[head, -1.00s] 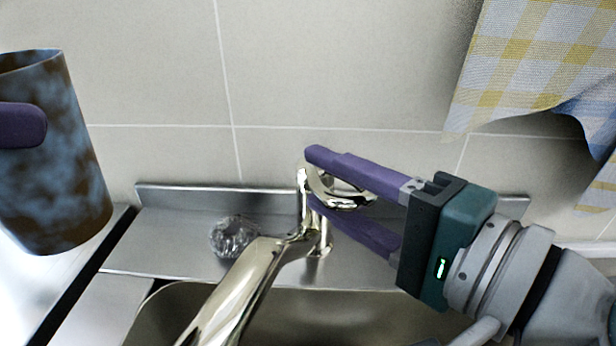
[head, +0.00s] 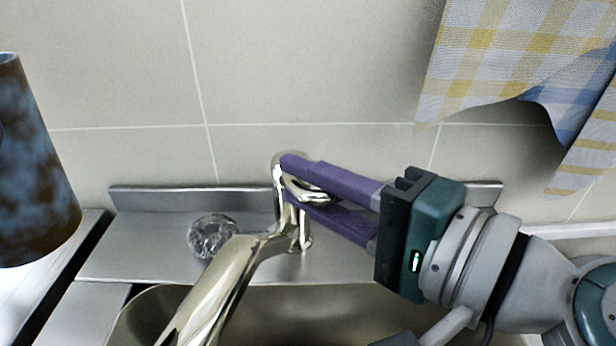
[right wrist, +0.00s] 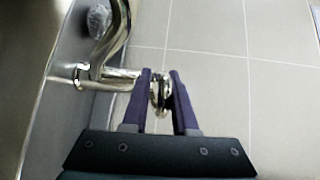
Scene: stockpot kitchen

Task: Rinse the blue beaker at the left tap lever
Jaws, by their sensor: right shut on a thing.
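The blue beaker (head: 35,170), mottled blue and brown, is cut off by the left edge of the head view. It is tilted slightly and is left of the tap, apart from it. My left gripper is out of the picture. The chrome tap (head: 225,280) has a long spout over the sink and a loop-like tap lever (head: 312,196) on its right side. My right gripper (head: 291,178) comes in from the right with its purple fingers shut on this lever. The right wrist view shows the lever (right wrist: 160,97) between the fingers (right wrist: 160,73).
A clear faceted knob (head: 212,237) sits on the steel ledge left of the tap. The sink basin (head: 145,308) is below the spout. A tiled wall (head: 310,80) stands close behind. A checked cloth (head: 500,50) hangs at the upper right.

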